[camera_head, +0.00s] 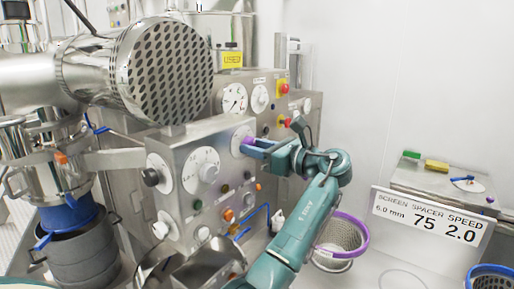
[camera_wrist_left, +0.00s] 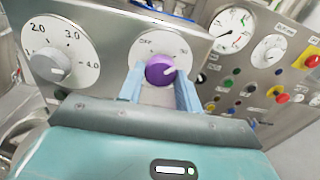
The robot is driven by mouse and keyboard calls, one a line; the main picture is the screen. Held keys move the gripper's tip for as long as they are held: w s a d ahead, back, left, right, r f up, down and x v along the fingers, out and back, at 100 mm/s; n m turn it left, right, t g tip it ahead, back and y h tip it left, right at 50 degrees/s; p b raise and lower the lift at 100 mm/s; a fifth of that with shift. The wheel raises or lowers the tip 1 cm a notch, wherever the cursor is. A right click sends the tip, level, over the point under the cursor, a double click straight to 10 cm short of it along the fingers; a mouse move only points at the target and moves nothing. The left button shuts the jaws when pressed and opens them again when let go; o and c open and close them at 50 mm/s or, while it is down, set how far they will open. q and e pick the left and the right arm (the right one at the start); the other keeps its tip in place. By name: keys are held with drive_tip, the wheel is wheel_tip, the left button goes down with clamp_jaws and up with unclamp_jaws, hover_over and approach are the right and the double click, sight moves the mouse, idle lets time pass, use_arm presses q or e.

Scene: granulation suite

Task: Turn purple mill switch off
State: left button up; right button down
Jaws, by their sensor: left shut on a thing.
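The purple mill switch (camera_wrist_left: 160,68) is a round knob with a white pointer mark, on a white dial on the steel control panel. In the left wrist view its mark points to the right. Lettering above the dial looks like OFF on the left; the right label is too small to read surely. In the head view the switch (camera_head: 241,140) is partly covered by my gripper. My left gripper (camera_head: 247,146) has its pale blue fingers on either side of the knob, shut on it. My right gripper is not in view.
A grey speed knob (camera_wrist_left: 50,64) on a numbered dial sits left of the switch. Gauges, coloured buttons and a red knob (camera_wrist_left: 312,60) are to the right. A purple-rimmed basket (camera_head: 342,236) and a sign (camera_head: 430,218) stand at the right. The large perforated cylinder (camera_head: 165,70) overhangs the panel.

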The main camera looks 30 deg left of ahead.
use_arm(q)
drive_tip(key=n+b, duration=0.6)
drive_tip(key=n, duration=1.1)
drive_tip(key=shift+w+n+b, duration=0.1)
drive_tip(key=shift+n+b, duration=0.2)
drive_tip(key=shift+b, duration=0.05)
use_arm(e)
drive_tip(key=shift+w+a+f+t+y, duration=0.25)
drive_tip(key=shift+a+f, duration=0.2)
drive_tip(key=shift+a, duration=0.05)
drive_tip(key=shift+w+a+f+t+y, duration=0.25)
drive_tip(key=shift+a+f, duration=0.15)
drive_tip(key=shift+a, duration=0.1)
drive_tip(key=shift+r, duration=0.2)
